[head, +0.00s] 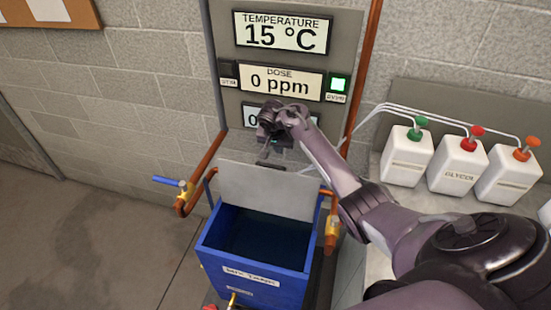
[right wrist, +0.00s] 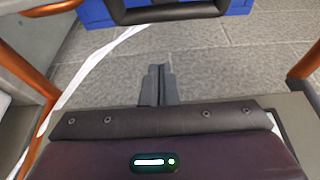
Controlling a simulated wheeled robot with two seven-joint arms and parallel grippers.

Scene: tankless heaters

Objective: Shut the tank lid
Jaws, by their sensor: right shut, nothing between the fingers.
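The blue mix tank (head: 252,262) stands on the floor with its top open and its dark inside showing. Its flat grey lid (head: 265,190) stands raised, close to upright, at the tank's back edge. A dark handle-like bar (head: 270,165) shows at the lid's top edge; a black bar (right wrist: 165,13) also crosses the top of the right wrist view, in front of blue tank surface (right wrist: 240,30). My right gripper (head: 276,148) is above and behind the lid's top edge, its fingers (right wrist: 158,84) shut and empty. I see no clear contact with the lid. My left gripper is out of view.
A panel behind shows a temperature display (head: 281,33), a dose display (head: 280,80) and a lit green button (head: 338,85). Copper pipes with a blue-handled valve (head: 168,181) flank the tank. White jugs (head: 407,156) with hoses stand at right. Floor at left is clear.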

